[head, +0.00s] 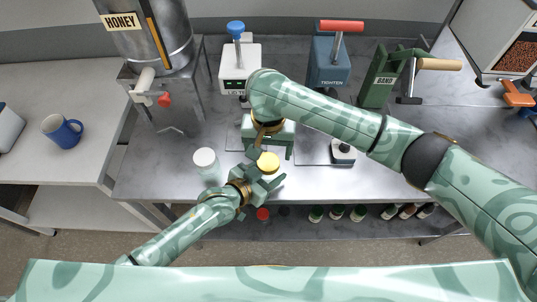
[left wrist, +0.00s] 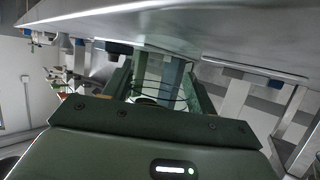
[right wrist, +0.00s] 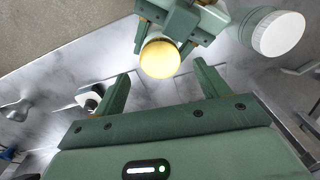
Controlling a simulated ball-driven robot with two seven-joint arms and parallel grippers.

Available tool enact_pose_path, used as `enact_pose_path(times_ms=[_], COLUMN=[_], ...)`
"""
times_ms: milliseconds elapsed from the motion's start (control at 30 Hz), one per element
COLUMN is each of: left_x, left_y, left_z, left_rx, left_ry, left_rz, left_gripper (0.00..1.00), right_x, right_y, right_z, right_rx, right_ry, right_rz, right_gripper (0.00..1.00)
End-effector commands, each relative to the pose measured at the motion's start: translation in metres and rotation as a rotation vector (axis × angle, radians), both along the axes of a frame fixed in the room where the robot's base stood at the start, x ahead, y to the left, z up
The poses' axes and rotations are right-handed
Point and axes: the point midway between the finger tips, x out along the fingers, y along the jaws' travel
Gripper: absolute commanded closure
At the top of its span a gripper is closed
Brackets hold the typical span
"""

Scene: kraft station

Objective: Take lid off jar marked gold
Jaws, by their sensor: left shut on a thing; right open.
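A jar with a gold-yellow lid (head: 268,162) stands near the front edge of the steel table; no marking on it is readable. The lid also shows round and seated in the right wrist view (right wrist: 160,58). My left gripper (head: 267,174) is shut around this jar below the lid, and clear glass shows between its fingers in the left wrist view (left wrist: 158,85). My right gripper (head: 268,147) is open and empty, just behind and above the lid, with its fingers (right wrist: 162,82) apart. A second jar with a white lid (head: 205,157) stands to the left.
A honey tank (head: 150,40) on a stand is at the back left. A white device with a blue knob (head: 240,70), a blue TIGHTEN press (head: 331,65) and a green BAND press (head: 380,85) line the back. Several bottles (head: 337,212) are on the shelf below.

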Motion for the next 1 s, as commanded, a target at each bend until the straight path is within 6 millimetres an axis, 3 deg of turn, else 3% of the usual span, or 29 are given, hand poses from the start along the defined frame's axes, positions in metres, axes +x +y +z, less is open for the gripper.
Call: enact_pose_path(times_ms=[167, 467, 1000], left_x=[-0.001, -0.001, -0.001], left_y=[0.001, 0.001, 0.001], left_z=[-0.002, -0.002, -0.002], left_rx=[0.005, 0.005, 0.005], left_ry=[0.002, 0.002, 0.002], left_rz=[0.0, 0.0, 0.0], left_gripper=[1.0, 1.0, 1.0], right_x=[0.0, -0.001, -0.001], right_y=[0.0, 0.001, 0.0], right_z=[0.01, 0.038, -0.033], right_rx=[0.0, 0.001, 0.0], right_ry=[0.0, 0.002, 0.002], right_rz=[-0.019, -0.279, -0.298], right_gripper=[0.3, 0.3, 0.3])
